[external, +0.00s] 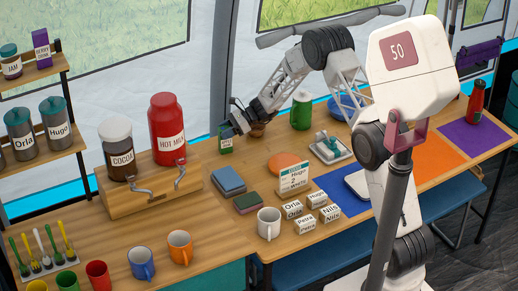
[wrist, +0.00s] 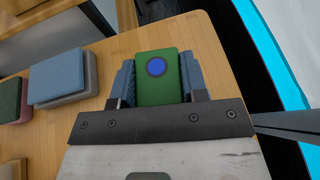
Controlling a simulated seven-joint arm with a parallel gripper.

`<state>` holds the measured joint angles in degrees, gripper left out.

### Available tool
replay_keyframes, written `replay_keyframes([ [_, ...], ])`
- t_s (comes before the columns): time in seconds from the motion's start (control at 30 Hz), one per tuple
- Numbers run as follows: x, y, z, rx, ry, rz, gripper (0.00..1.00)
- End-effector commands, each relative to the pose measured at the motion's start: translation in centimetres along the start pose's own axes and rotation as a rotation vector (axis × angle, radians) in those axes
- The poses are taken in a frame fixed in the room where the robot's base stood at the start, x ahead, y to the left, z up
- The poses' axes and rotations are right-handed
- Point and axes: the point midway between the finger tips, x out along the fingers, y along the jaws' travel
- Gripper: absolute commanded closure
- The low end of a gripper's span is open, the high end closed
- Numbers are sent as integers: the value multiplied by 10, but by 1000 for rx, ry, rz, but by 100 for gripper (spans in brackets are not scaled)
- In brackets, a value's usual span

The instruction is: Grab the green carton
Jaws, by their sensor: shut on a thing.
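The green carton (wrist: 159,88) sits between the two blue-grey fingers of my gripper (wrist: 157,82) in the wrist view. A round blue cap or mark shows on its top. The fingers touch both sides of it, and my gripper is shut on it. In the external view my gripper (external: 238,122) is at the back of the table, pointing down and to the left. The carton (external: 225,139) shows there as a small dark green box with a pale label, partly hidden by the gripper. I cannot tell whether it rests on the table or is slightly raised.
Blue (external: 228,180) and green (external: 249,202) stacked blocks lie in front, beside a white mug (external: 269,223).

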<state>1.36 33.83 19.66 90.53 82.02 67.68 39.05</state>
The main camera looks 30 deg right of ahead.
Motion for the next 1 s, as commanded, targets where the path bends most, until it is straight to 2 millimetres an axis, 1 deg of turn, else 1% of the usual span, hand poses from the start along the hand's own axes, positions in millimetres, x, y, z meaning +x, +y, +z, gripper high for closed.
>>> replay_keyframes([
  [0.27,-3,0,8,-1,0,-1,89],
  [0.43,-9,0,22,-2,0,-1,89],
  [0.53,-14,0,35,-3,0,-1,89],
  [0.77,-24,31,32,2,0,0,89],
  [1.0,-37,70,31,1,0,-1,89],
])
